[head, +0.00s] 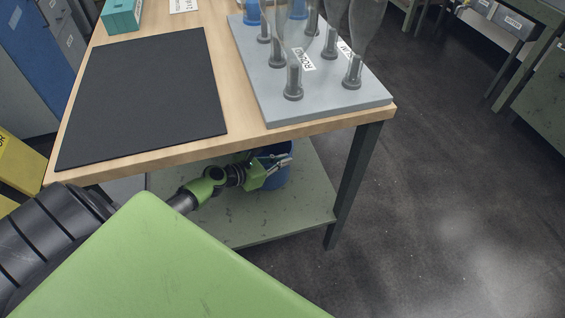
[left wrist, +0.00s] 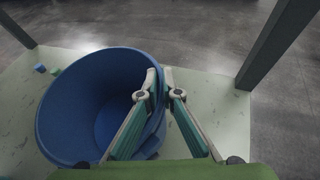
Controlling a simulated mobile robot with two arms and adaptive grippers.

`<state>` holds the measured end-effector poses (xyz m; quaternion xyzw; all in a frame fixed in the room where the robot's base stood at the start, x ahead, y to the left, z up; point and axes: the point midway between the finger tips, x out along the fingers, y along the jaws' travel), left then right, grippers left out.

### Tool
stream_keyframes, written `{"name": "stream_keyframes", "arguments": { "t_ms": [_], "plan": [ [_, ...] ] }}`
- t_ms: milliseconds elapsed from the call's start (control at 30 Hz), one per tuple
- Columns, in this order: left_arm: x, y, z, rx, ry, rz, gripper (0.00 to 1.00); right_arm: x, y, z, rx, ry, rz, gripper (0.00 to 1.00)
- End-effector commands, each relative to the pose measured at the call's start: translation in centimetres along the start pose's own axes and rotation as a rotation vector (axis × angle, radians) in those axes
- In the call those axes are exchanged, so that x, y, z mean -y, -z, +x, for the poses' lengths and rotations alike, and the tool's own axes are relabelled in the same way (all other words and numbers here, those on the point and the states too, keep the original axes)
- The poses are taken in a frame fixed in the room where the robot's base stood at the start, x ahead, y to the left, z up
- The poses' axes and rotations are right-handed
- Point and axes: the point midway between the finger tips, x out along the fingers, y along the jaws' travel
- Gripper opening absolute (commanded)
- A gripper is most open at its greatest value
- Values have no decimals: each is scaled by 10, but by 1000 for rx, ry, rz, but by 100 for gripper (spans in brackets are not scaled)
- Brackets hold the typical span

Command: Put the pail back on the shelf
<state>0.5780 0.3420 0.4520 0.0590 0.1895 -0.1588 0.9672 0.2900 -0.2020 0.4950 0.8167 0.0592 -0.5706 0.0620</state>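The blue pail (head: 277,176) is under the near right part of the workbench, over the pale green lower shelf (head: 270,218). In the left wrist view the pail (left wrist: 85,82) is open-mouthed and looks empty. My left gripper (head: 282,161) reaches in under the bench top. In the left wrist view its fingertips (left wrist: 160,80) lie close together on either side of the pail's wall at the rim, shut on it. The bench top hides part of the pail in the head view. I cannot tell whether its base touches the shelf. My right gripper is not in view.
The wooden bench top (head: 235,130) holds a black mat (head: 145,95), a grey spindle board (head: 262,95) with bottles, and a teal box (head: 121,15). A dark bench leg (head: 357,180) stands right of the pail. Small blue and green pieces (left wrist: 41,69) lie on the shelf.

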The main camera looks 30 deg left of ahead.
Motion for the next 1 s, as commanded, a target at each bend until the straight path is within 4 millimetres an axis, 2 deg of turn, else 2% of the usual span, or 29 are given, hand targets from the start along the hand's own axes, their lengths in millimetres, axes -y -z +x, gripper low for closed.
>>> {"name": "stream_keyframes", "arguments": {
  "t_ms": [33, 300, 333, 367, 400, 767, 867, 1000],
  "plan": [
    [-2, -5, 0, 6, -3, 4, 0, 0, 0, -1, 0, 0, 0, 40],
    [-1, -4, 0, 6, -2, 5, 0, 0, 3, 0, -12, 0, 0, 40],
    [0, 0, 0, -1, 1, 0, 13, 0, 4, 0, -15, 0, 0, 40],
    [0, 0, 0, -1, 1, 0, 20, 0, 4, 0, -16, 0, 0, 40],
    [0, 0, 0, -1, 1, 0, 22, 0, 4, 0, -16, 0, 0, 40],
    [0, -1, -1, -1, 0, 0, 22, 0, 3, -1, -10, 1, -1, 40],
    [0, 0, -10, -2, 1, -1, 22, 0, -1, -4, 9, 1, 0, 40],
    [1, -1, -34, -4, 1, 1, 22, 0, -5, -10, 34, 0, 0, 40]
  ]
}}
